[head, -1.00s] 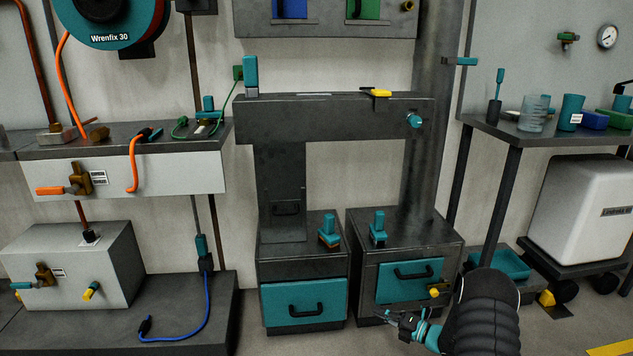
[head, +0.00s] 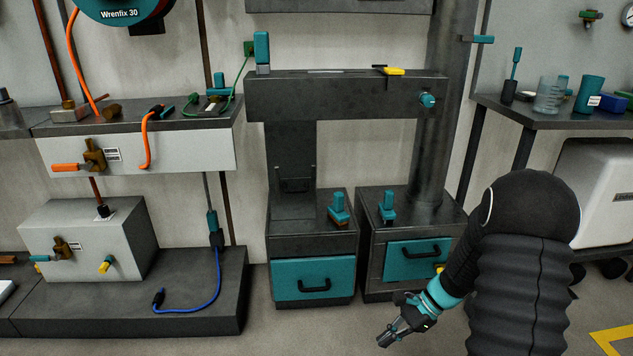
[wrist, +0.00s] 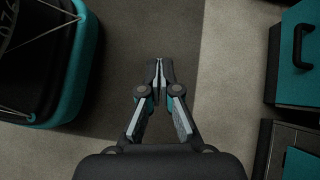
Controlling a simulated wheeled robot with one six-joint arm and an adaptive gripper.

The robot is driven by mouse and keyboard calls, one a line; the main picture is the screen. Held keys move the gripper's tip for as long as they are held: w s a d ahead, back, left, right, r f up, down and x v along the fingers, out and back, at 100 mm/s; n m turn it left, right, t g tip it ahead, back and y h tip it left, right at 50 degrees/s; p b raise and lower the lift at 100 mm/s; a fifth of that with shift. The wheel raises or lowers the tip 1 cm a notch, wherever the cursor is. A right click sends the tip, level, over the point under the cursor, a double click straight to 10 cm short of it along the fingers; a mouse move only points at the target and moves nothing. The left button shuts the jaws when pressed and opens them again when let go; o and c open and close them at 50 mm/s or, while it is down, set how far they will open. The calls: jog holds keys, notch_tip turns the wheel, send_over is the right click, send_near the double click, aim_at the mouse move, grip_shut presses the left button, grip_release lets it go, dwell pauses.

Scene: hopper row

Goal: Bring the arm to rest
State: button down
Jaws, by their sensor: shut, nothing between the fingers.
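My gripper (head: 388,338) hangs at the lower right of the head view, in front of the two teal-drawer cabinets and above the floor. Its fingers point down and to the left. In the wrist view my gripper (wrist: 159,66) shows its fingertips together with nothing between them, over bare floor. My arm's black ribbed links are folded at the right of the head view and hide part of the right cabinet (head: 372,265).
The left cabinet (head: 285,245) stands beside the right one, under a dark bench frame (head: 345,97). A grey box (head: 85,235) sits on a low plinth (head: 190,325) at left. A side table (head: 540,118) with cups stands at right. Open floor (head: 290,342) lies in front.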

jog(key=s+r+n+t+h+p, duration=0.1)
jog(key=s+r+n, duration=0.4)
jog(key=r, duration=0.5)
jog(key=s+a+r+n+t+h+p, duration=0.1)
jog(key=s+r+n+t+h, duration=0.3)
jog(key=s+r, duration=0.4)
jog(key=s+r+n+t+h+p, duration=0.2)
jog(key=s+r+n, duration=0.4)
jog(key=r, duration=0.7)
jog(key=shift+s+a+r+h, duration=0.2)
jog(key=shift+s+h, duration=0.1)
jog(key=shift+h, duration=0.4)
